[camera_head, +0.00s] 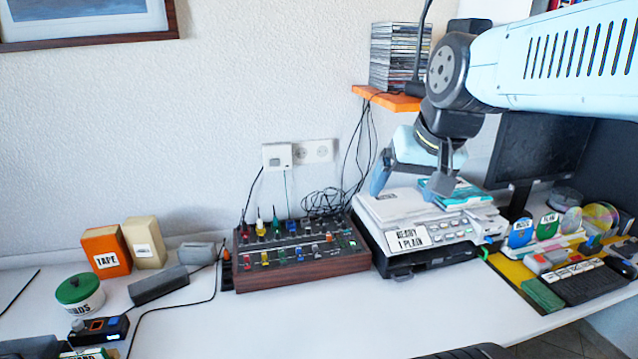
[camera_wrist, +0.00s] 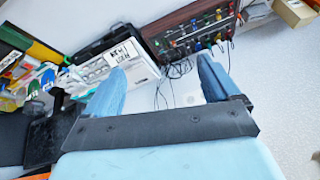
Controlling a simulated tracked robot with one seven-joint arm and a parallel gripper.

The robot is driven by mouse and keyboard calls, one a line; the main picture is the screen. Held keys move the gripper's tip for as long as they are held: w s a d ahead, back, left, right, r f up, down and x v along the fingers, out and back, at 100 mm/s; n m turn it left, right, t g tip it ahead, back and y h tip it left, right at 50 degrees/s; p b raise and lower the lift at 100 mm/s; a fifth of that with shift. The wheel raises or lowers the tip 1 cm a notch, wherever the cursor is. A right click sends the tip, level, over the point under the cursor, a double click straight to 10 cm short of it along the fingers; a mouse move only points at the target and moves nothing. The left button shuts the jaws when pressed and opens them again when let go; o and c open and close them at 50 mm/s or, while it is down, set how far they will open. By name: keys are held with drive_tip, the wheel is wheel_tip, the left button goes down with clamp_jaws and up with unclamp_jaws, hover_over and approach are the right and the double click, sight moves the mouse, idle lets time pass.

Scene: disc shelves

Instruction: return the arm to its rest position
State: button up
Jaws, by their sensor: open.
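My gripper (camera_head: 412,178) hangs from my light blue arm above the back left part of the white printer (camera_head: 383,210) in the head view. Its two blue fingers are spread apart, with nothing between them. In the wrist view the open gripper (camera_wrist: 160,92) shows the same, with the wall and hanging cables behind the gap. I cannot tell how far the fingertips are above the printer. My upper arm crosses the top right of the head view.
An orange shelf (camera_head: 388,98) with a stack of disc cases (camera_head: 399,57) is close beside my wrist. A dark monitor (camera_head: 540,150) stands to the right. A wood-sided mixer (camera_head: 300,262) stands left of the printer. The front middle of the white desk (camera_head: 300,325) is clear.

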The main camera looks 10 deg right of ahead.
drive_tip(key=shift+s+a+f+n+h, duration=0.15)
drive_tip(key=shift+s+a+f+n, duration=0.1)
drive_tip(key=shift+s+n, duration=0.25)
drive_tip(key=shift+s+a+f+n+h, duration=0.15)
drive_tip(key=shift+s+a+f+n, duration=0.1)
drive_tip(key=shift+n, duration=0.45)
idle(0.3)
